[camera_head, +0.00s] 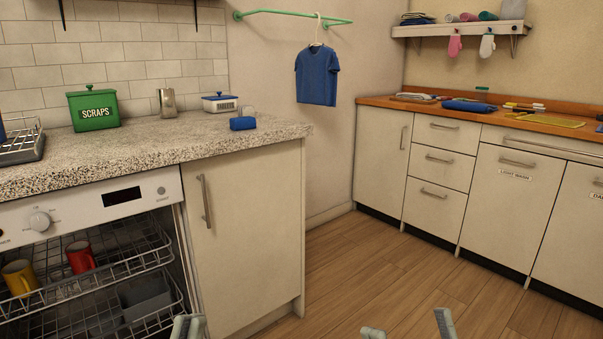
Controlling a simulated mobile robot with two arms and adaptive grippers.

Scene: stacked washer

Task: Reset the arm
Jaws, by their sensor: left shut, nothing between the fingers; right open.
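My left gripper (187,328) shows only its fingertips at the bottom edge, in front of the open dishwasher's right side. Its fingers are together and hold nothing. My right gripper (408,329) shows two fingertips at the bottom edge, spread apart over the wooden floor. It is open and empty. The arms behind both grippers are out of view.
The open dishwasher (95,205) has racks with a yellow mug (19,278) and a red mug (80,257). A speckled counter (150,150) stands above it. A wooden-topped counter (380,102) is at the right. Bare floor (390,260) lies between them.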

